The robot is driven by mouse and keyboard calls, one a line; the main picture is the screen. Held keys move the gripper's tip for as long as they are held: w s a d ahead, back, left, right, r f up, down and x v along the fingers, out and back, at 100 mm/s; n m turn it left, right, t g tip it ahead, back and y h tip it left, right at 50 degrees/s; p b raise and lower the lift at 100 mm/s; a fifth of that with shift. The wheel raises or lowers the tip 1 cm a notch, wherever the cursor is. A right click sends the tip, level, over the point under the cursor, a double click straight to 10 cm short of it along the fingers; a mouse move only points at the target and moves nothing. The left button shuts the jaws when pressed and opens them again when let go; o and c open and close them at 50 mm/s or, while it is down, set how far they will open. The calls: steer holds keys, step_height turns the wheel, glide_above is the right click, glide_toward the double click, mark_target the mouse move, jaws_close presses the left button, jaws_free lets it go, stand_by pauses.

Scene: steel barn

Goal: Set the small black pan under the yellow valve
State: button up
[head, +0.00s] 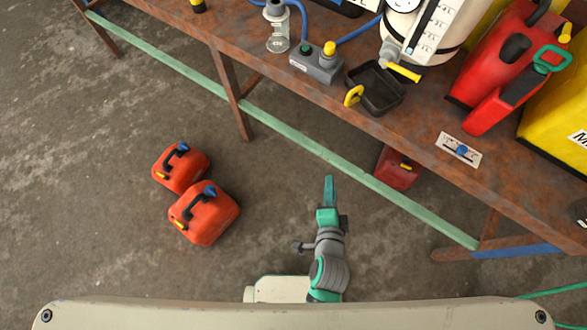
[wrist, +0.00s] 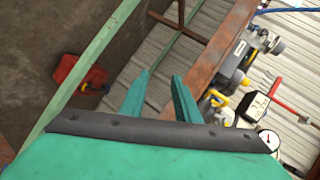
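The small black pan (head: 377,88) stands on the rusty bench near its front edge, with a yellow handle (head: 353,95) at its left. The yellow valve (head: 403,72) is a lever on a tap of the white tank (head: 424,30), just behind the pan. Its lever overlaps the pan's back right side in the head view; I cannot tell whether the pan is directly below the outlet. My gripper (head: 329,182) is out in front of the bench, apart from the pan. In the wrist view my gripper (wrist: 161,77) has its fingers apart with nothing between them.
A grey switch box (head: 317,64) and a glass jar (head: 277,30) stand left of the pan. A red jerrycan (head: 495,75) and a small plate with a blue knob (head: 459,149) are to the right. Orange cans (head: 204,213) stand on the floor. A green rail (head: 350,172) runs below the bench.

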steer(key=s+a+r+n+t, duration=0.1)
steer(key=s+a+r+n, duration=0.3)
steer(key=s+n, duration=0.3)
steer(key=s+a+r+n+t+y, duration=0.1)
steer(key=s+a+r+n, duration=0.2)
steer(key=s+a+n, duration=0.3)
steer(key=s+n, duration=0.1)
steer(key=n, duration=0.1)
steer(key=shift+a+r+n+t+y, duration=0.3)
steer(key=shift+r+n+t, duration=0.1)
stand_by(0.5)
